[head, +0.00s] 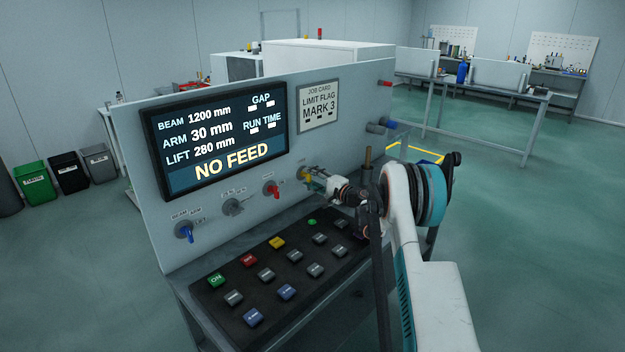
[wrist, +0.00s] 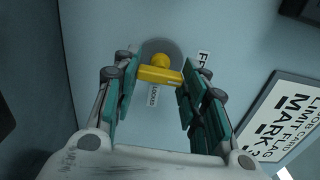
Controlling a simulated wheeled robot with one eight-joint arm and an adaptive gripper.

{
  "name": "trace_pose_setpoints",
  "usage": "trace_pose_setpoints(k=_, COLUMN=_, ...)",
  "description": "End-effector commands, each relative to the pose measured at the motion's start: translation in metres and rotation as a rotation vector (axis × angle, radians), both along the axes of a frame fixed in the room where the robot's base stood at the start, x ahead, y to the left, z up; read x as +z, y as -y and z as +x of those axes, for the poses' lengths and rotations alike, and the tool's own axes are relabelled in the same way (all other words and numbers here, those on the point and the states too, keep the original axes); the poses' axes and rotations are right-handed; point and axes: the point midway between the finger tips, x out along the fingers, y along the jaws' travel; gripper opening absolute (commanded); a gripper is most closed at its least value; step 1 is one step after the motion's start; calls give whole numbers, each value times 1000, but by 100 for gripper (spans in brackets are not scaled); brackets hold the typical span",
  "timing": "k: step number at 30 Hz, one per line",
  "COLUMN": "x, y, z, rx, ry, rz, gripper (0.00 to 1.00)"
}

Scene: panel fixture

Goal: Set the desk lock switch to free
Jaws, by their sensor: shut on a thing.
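The yellow switch (head: 301,174) is at the right end of the row of knobs on the upright panel. In the wrist view its yellow handle (wrist: 160,75) stands on a round grey base. My gripper (wrist: 157,82) is shut on the handle, with a teal finger at each end of it. In the head view my gripper (head: 317,181) reaches the panel from the right and partly hides the switch. A label reading LOCKED (wrist: 154,93) shows below the handle. A second label starting with F (wrist: 204,60) shows at its right, partly hidden by a finger.
A red knob (head: 271,190), a grey knob (head: 232,206) and a blue knob (head: 184,231) sit left of the switch. A desk of push buttons (head: 231,331) juts out below. The screen (head: 214,134) reads NO FEED; a job card (head: 318,105) hangs beside it.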

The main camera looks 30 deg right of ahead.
Motion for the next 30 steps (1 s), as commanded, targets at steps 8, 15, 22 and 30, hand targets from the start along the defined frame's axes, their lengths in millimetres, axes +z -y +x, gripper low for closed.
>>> trace_pose_setpoints(k=8, x=0, y=0, z=0, rx=0, ry=20, rz=-56, gripper=16)
trace_pose_setpoints(k=15, x=0, y=0, z=0, rx=1, ry=22, rz=-63, gripper=16)
trace_pose_setpoints(k=22, x=0, y=0, z=0, rx=1, ry=22, rz=-63, gripper=49)
trace_pose_setpoints(k=30, x=0, y=0, z=0, rx=0, ry=22, rz=-61, gripper=60)
